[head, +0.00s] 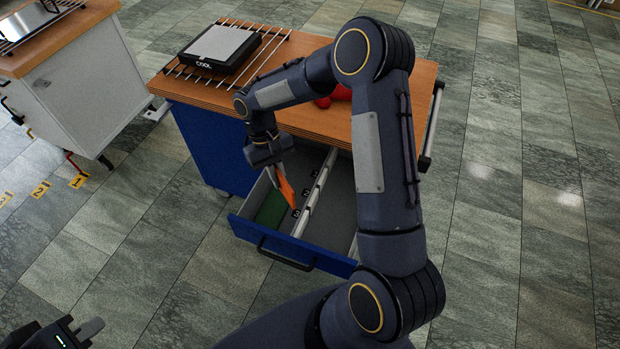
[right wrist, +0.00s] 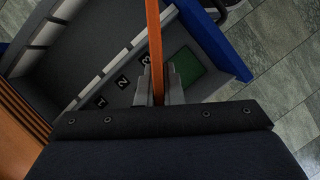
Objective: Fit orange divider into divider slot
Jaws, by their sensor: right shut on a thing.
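My right gripper (head: 279,172) is shut on the orange divider (head: 287,191), a thin plate held over the open drawer (head: 252,207). In the right wrist view, my right gripper's fingers (right wrist: 159,85) clamp the divider (right wrist: 154,40), seen edge-on near label 3. The drawer has a pale slotted rail (head: 316,190) along it, and dark number labels, 1, 2 and 3, show beside it in the right wrist view. I cannot tell whether the divider's lower edge touches a slot. My left gripper (head: 88,332) is partly in view at the bottom left, away from the drawer.
A green area (head: 271,210) lies on the drawer floor. The wooden worktop (head: 200,95) above carries a black device with a grey plate (head: 222,45) and red objects (head: 340,92), partly hidden by my right arm. Another cabinet (head: 75,95) stands at the left. The floor between is clear.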

